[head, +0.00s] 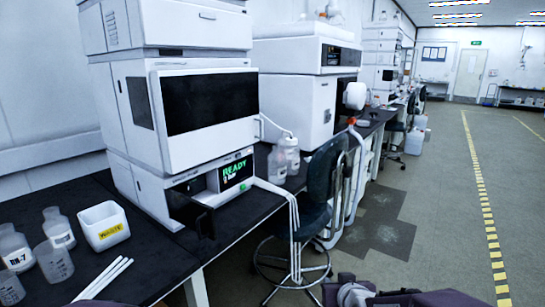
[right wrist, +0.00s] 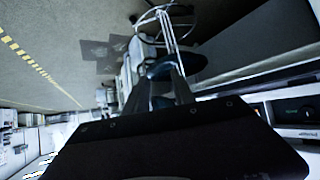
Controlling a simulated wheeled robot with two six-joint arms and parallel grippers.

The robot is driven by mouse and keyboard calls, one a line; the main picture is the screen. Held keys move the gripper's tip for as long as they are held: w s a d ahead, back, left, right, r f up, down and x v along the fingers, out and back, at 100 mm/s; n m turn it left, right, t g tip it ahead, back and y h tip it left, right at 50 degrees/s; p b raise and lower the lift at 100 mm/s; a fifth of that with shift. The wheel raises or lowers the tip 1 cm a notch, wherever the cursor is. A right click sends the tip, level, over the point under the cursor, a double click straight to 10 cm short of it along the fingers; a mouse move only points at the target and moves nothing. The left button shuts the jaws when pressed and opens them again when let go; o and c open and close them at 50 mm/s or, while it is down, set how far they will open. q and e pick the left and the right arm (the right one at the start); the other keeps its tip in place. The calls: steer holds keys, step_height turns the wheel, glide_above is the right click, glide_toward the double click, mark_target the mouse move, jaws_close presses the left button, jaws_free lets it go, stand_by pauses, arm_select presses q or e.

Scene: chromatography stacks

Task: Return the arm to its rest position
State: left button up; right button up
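My right gripper (right wrist: 160,73) shows in the right wrist view with its two dark fingers apart and nothing between them. A stool and the floor show beyond the fingertips. In the head view, part of my right arm (head: 400,298) shows at the bottom edge, right of the bench, over the floor. A sliver of what looks like my left arm shows at the bottom left edge; my left gripper is not visible.
The black bench (head: 235,222) carries a white chromatography stack (head: 120,110) with a READY display, bottles (head: 58,228), a white bin (head: 104,227) with a yellow label and white tubes (head: 105,277). A stool (head: 322,185) stands beside the bench. Open floor (head: 435,200) lies to the right.

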steer(key=s+d+f+g+p, duration=0.1)
steer(key=s+f+g, duration=0.35)
steer(key=s, duration=0.55)
steer(key=s+d+f+g+p, duration=0.1)
steer(key=s+f+g, duration=0.35)
steer(key=s, duration=0.55)
step_height(320, 180, up, 28)
steer(key=p, duration=2.7)
steer(key=shift+w+a+f+m+g+p, duration=0.15)
steer(key=shift+w+a+m+g+p, duration=0.1)
steer(key=shift+m+g+p, duration=0.1)
